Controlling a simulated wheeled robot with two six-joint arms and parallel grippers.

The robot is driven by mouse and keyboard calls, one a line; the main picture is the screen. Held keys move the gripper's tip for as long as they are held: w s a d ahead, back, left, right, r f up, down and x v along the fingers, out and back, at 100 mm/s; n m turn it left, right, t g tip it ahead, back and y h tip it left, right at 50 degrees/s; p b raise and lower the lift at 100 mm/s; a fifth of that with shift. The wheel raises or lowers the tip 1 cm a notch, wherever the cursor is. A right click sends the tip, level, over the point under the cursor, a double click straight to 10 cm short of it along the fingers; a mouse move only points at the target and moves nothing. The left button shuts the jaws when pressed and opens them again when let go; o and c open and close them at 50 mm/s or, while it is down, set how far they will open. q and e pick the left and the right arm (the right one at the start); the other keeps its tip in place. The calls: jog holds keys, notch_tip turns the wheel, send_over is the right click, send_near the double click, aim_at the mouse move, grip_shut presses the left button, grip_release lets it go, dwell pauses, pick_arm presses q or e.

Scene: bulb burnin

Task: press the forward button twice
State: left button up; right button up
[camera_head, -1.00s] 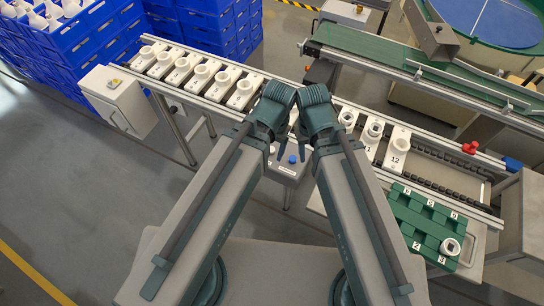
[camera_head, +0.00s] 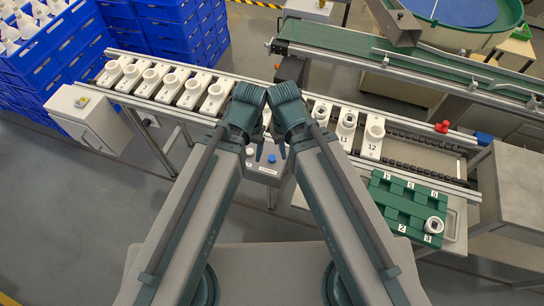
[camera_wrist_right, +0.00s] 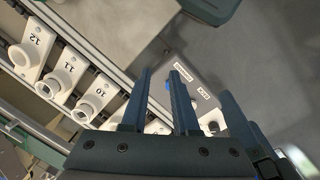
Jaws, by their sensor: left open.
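A grey button box (camera_head: 262,174) hangs at the near side of the conveyor, with a blue button (camera_head: 272,158) on its right and a pale button (camera_head: 249,152) on its left. In the right wrist view the box (camera_wrist_right: 192,72) carries two small labels, too small to read surely; its blue button (camera_wrist_right: 168,86) is partly hidden by a finger. My left gripper (camera_head: 258,151) and right gripper (camera_head: 283,150) point down close together above the box. In the right wrist view my right gripper (camera_wrist_right: 160,100) has its fingers apart with nothing between. Contact with a button cannot be told.
A conveyor (camera_head: 430,172) runs behind the box, carrying white numbered socket holders, including holder 12 (camera_head: 371,146). A green tray (camera_head: 405,212) stands at right, a grey cabinet (camera_head: 92,118) and blue crates (camera_head: 45,70) at left.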

grip_shut()
dwell(1.4)
